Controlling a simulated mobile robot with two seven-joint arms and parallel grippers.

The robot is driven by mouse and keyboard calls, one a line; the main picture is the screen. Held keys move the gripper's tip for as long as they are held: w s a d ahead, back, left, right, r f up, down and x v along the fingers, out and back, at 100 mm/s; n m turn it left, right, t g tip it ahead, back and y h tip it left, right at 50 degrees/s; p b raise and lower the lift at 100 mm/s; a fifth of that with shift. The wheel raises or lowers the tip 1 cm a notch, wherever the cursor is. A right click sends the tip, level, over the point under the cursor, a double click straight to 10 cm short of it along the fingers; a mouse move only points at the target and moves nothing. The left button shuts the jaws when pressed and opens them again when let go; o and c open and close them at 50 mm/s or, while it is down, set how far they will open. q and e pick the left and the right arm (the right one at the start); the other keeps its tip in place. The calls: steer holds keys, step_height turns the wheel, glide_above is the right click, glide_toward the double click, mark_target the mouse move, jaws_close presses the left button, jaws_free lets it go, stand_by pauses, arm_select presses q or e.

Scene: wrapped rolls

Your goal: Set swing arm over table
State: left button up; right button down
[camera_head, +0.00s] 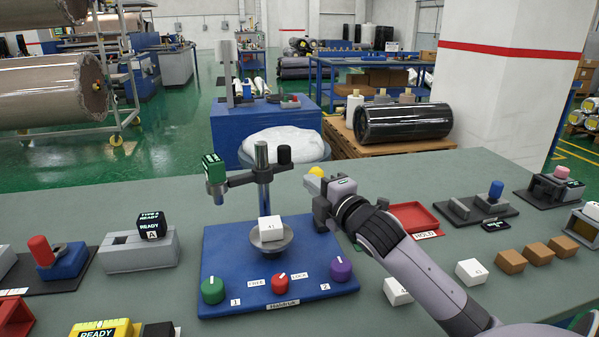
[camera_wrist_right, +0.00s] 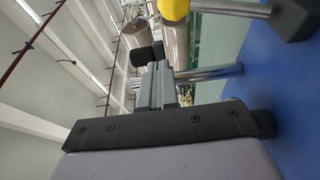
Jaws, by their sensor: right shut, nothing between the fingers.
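The swing arm (camera_head: 240,180) is a dark bar on a steel post (camera_head: 262,170) on a blue base (camera_head: 220,250). Its left end carries a green-display head (camera_head: 214,168), left of a dish (camera_head: 271,239) holding a white block (camera_head: 271,228). A black knob (camera_head: 284,155) shows just right of the post. My right gripper (camera_head: 322,188) is shut and empty at the base's right rear, by a yellow cap (camera_head: 317,171). In the wrist view the cap (camera_wrist_right: 174,9) tops a metal rod, apart from my fingers (camera_wrist_right: 158,85). My left gripper is out of view.
The base's front has a green knob (camera_head: 212,290), a red FREE/LOCK knob (camera_head: 280,284) and a purple knob (camera_head: 341,268). A red tray (camera_head: 414,216) lies behind my right arm. Small white and brown blocks (camera_head: 509,261) lie at right. A grey device (camera_head: 140,250) stands at left.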

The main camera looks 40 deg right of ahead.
mark_target(292, 168)
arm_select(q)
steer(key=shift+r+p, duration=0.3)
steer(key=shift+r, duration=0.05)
arm_select(e)
steer(key=shift+w+d, duration=0.2)
steer(key=shift+w, duration=1.3)
steer(key=shift+w+d, duration=0.15)
steer(key=shift+w, duration=1.35)
